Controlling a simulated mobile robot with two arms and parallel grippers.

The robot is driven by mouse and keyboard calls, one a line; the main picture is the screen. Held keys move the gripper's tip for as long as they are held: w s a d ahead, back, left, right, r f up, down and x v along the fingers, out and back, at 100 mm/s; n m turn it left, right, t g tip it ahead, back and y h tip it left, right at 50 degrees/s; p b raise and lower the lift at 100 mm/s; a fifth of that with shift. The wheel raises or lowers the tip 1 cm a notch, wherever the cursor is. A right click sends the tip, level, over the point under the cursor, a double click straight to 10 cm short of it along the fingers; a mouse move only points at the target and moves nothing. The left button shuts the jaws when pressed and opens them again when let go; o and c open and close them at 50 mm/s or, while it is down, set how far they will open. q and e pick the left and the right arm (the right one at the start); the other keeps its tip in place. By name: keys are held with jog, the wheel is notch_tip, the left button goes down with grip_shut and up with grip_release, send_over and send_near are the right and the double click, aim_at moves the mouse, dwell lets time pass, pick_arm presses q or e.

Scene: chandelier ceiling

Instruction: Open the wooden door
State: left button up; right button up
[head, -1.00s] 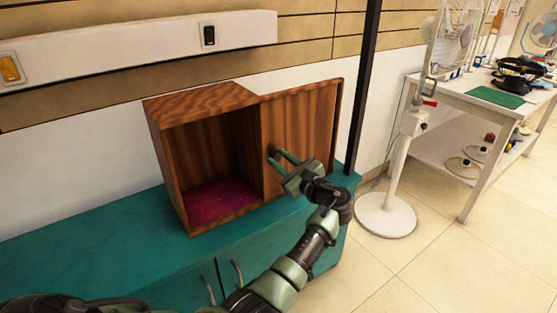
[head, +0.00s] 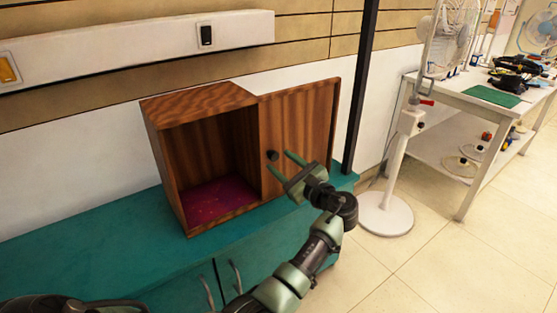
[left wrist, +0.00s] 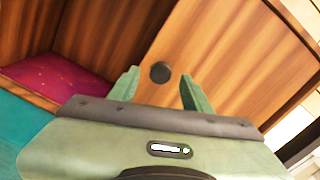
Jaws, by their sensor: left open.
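The wooden door (head: 310,122) of a small striped wooden cabinet (head: 198,105) stands swung wide open to the right. It shows its face with a round dark knob (head: 272,155). The cabinet's inside is empty, with a dark red floor (head: 218,200). My left gripper (head: 284,164) is open and in front of the door, just right of and below the knob. In the left wrist view the door (left wrist: 225,55) fills the upper right, and the knob (left wrist: 160,72) shows between the two open fingers (left wrist: 160,90), apart from them. My right gripper is not in view.
The cabinet stands on a teal counter (head: 110,240) with door handles in front. A dark post (head: 362,90) rises just right of the door. A white pedestal fan (head: 385,212) and a white table (head: 470,110) with tools stand to the right. Tiled floor is free at lower right.

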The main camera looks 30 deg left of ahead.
pick_arm(q)
jog(key=v, duration=0.5)
jog(key=shift+d, duration=0.2)
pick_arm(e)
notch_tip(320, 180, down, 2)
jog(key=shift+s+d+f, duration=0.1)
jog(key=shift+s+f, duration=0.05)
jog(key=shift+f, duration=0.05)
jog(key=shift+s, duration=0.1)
